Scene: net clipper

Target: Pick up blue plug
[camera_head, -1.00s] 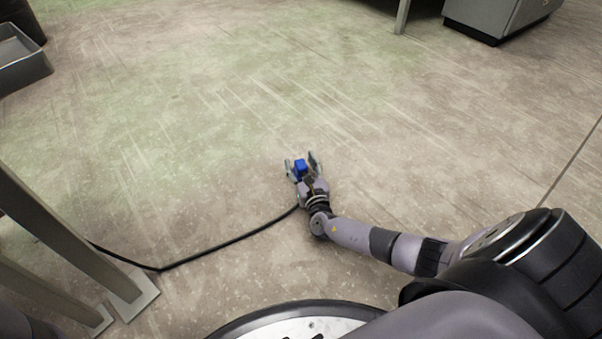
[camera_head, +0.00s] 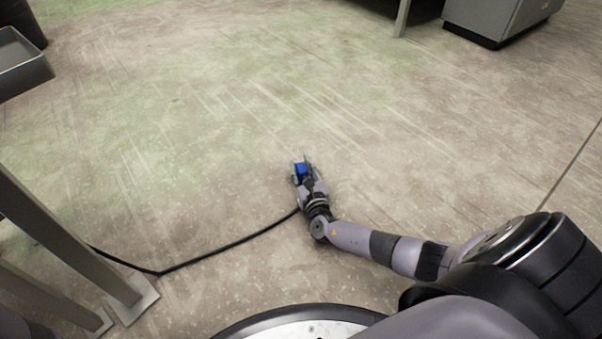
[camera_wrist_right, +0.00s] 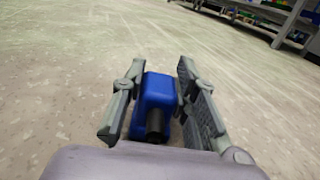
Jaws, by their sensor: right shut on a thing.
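The blue plug (camera_head: 301,169) is at the floor in the middle of the head view, between the fingers of my right gripper (camera_head: 301,166). The right gripper is shut on it. In the right wrist view the blue plug (camera_wrist_right: 158,92) sits between the two fingers of the right gripper (camera_wrist_right: 158,85), with its dark cable end towards the camera. I cannot tell whether the plug touches the floor. A black cable (camera_head: 225,245) runs along the floor from near the gripper to the left. My left gripper is not in view.
Metal legs with foot plates (camera_head: 135,299) stand at the lower left. A grey tray (camera_head: 22,65) is at the upper left and a grey cabinet (camera_head: 495,20) at the upper right. The floor around the plug is clear.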

